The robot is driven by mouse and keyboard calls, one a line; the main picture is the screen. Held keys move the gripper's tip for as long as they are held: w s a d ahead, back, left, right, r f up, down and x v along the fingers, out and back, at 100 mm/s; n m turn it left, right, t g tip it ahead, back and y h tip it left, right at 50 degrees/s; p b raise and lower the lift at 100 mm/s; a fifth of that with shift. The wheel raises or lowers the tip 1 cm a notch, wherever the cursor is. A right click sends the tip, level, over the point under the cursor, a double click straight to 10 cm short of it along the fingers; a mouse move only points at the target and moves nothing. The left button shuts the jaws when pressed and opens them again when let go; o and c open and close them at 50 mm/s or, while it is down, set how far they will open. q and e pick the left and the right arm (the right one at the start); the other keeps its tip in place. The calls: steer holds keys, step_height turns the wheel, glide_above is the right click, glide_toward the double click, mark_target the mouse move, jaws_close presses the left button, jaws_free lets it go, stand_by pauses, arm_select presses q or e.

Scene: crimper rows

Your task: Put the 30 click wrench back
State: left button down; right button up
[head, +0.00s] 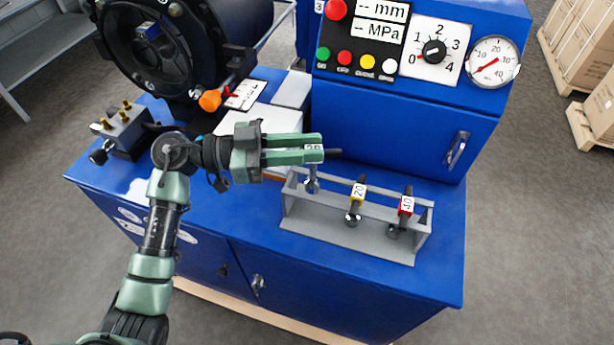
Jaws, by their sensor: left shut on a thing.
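My left gripper (312,145) is shut on the 30 click wrench (314,157), at the left end of the grey rack (345,240). The wrench's pale label shows at the fingertips, and its number is small and hard to read. A dark end sticks out to the right of the fingers, and a metal part shows below them over the rack's left end. I cannot tell whether the wrench rests in the rack or hangs just above it. The gripper hides part of it. My right gripper is not in view.
The yellow-labelled 20 wrench (358,190) and red-labelled 40 wrench (406,205) stand in the rack's middle and right places. The blue machine (390,130) with its control panel rises behind. A brass-fitted block (124,126) sits at left. The blue top's front right is clear.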

mark_target(306, 185)
arm_select(q)
step_height(306, 185, down, 3)
steer(key=shift+f, duration=2.85)
steer(key=c, duration=1.2)
jaws_free()
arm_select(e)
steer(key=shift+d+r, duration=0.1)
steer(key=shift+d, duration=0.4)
arm_select(q)
steer(key=a+b, duration=0.2)
steer(key=a, duration=1)
steer(key=shift+s+b, duration=0.3)
steer(key=shift+s, duration=0.15)
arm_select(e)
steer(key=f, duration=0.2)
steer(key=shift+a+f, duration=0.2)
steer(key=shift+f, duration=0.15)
